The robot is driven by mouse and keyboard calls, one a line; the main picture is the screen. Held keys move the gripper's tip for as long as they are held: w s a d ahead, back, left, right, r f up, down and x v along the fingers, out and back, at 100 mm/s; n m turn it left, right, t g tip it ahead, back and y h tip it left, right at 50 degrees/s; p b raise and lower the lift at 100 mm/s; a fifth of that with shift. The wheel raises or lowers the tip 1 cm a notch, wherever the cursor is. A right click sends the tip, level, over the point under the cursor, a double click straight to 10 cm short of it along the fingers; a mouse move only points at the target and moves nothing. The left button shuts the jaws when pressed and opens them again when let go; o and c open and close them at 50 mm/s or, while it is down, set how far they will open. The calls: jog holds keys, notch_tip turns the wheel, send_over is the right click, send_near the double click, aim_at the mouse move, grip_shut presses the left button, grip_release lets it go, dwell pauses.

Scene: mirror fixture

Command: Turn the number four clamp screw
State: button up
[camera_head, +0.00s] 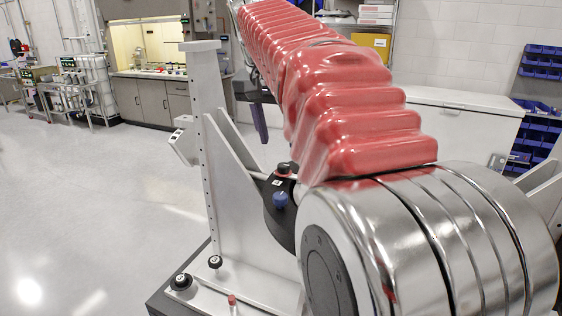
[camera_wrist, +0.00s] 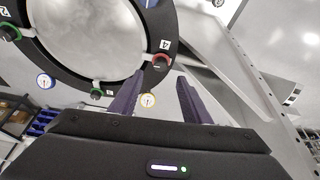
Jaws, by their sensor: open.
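In the wrist view a dark ring (camera_wrist: 68,76) surrounds a pale round mirror. The number four clamp screw (camera_wrist: 163,62) sits on its right side, with a red collar below a white "4" label. My gripper (camera_wrist: 160,77) is open and empty. Its two purple fingers point toward the ring, their tips around the screw's position in the picture; contact cannot be told. In the head view one purple finger (camera_head: 261,122) shows beyond my arm. The rest is hidden.
A light metal upright (camera_head: 210,150) with a slanted brace stands beside the ring on a dark-edged base with black knobs (camera_head: 181,282). Green-collared screws (camera_wrist: 10,32) sit elsewhere on the ring. Open floor (camera_head: 90,200) lies to the left.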

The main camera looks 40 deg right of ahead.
aim_at(284, 166)
jog(key=x, duration=0.9)
jog(key=shift+c, duration=0.4)
jog(key=c, duration=0.9)
jog(key=shift+a, duration=0.35)
jog(key=shift+c, duration=0.3)
jog(key=shift+d, duration=0.25)
jog(key=shift+d+n, duration=0.1)
jog(key=shift+n, duration=0.2)
